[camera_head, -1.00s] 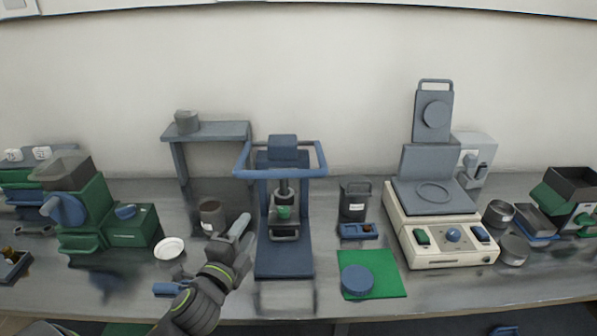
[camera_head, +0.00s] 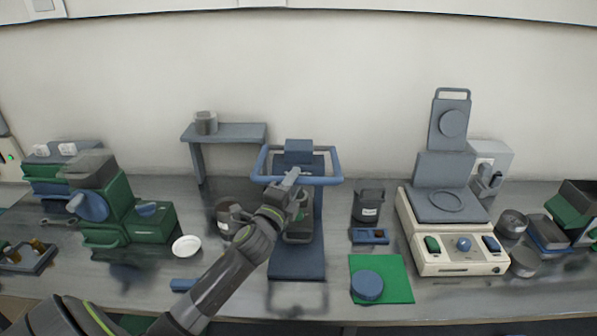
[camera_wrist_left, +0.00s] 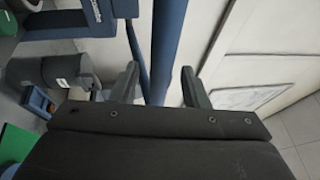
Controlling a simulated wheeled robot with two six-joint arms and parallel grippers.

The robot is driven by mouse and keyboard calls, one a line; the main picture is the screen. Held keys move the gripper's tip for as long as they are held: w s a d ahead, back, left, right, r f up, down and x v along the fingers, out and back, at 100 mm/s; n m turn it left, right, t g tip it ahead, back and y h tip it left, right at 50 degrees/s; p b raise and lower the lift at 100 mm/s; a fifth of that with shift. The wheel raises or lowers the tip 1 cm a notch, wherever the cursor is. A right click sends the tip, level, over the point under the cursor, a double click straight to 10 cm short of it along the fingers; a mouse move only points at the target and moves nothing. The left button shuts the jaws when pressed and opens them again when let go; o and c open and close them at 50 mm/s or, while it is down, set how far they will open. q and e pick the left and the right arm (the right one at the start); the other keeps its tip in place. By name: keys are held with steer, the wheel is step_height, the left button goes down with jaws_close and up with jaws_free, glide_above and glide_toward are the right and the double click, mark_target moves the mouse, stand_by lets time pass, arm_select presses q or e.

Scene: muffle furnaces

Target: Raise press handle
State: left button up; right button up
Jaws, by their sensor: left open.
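The blue press (camera_head: 296,262) stands on the bench in the middle of the head view. Its blue U-shaped handle (camera_head: 322,182) spans the front at the top, with side bars running back beside the head. My left gripper (camera_head: 292,176) is at the left part of the handle's front bar and hides part of the press behind it. In the left wrist view the open fingers (camera_wrist_left: 158,88) are on either side of a blue bar of the handle (camera_wrist_left: 166,40). Contact with the bar cannot be told. My right gripper is not in view.
A grey shelf (camera_head: 228,131) stands left of the press, with a green machine (camera_head: 118,205) further left. Right of it are a dark canister (camera_head: 368,205), a green mat (camera_head: 398,283) with a blue disc (camera_head: 367,285), and a cream hotplate-like device (camera_head: 462,262).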

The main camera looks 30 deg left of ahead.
arm_select(q)
steer(key=shift+x, duration=1.75)
jaws_close()
